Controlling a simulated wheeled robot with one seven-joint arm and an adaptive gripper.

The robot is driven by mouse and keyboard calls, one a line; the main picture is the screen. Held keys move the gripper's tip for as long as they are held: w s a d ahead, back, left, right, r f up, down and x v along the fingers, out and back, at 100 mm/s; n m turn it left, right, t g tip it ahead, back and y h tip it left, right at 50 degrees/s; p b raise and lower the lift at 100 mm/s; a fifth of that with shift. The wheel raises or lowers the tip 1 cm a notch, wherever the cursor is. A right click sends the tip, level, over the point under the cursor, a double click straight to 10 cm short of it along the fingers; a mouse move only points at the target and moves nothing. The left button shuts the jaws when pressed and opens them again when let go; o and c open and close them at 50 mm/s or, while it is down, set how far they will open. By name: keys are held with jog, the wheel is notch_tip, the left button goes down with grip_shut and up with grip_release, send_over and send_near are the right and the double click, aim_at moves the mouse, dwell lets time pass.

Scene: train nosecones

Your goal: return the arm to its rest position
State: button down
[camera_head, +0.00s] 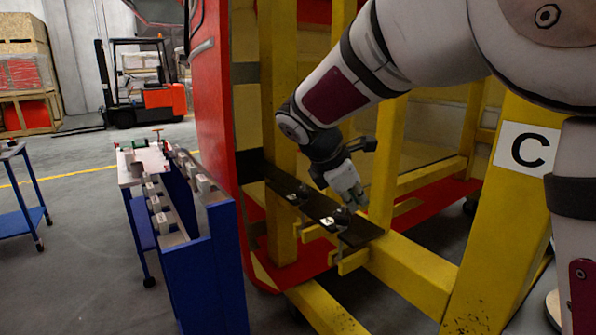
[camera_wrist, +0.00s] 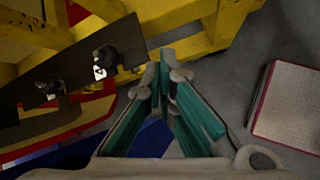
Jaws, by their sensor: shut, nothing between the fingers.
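My arm reaches in from the upper right in the head view. My gripper (camera_head: 356,205) hangs down near the right end of a dark plate (camera_head: 318,207) on the yellow frame. In the wrist view my gripper (camera_wrist: 166,72) shows its green-padded fingers with tips together and nothing held. There the dark plate (camera_wrist: 75,72) lies to the left of the fingertips. A black fitting (camera_wrist: 105,57) stands on the plate, apart from the fingers.
The yellow frame (camera_head: 415,275) and red nosecone shell (camera_head: 215,110) surround the arm closely. A post bears a "C" sign (camera_head: 525,148). A blue cart (camera_head: 205,270) with several pale parts stands left. A forklift (camera_head: 145,95) is behind. Floor at lower left is clear.

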jog(key=s+d+r+m+y, duration=0.1)
jog(key=s+d+m, duration=0.2)
jog(key=s, duration=0.3)
jog(key=s+d+r+m+g+y, duration=0.1)
jog(key=s+d+m, duration=0.1)
jog(key=s+m, duration=0.3)
jog(key=s+d+m+y, duration=0.1)
jog(key=s+d+m, duration=0.15)
jog(key=s, duration=0.35)
jog(key=s+f+m+y, duration=0.2)
jog(key=s+m, duration=0.7)
jog(key=s, duration=0.7)
jog(key=shift+a+f+m+t+y, duration=0.15)
jog(key=shift+f+m+t+y, duration=0.2)
jog(key=shift+f, duration=0.45)
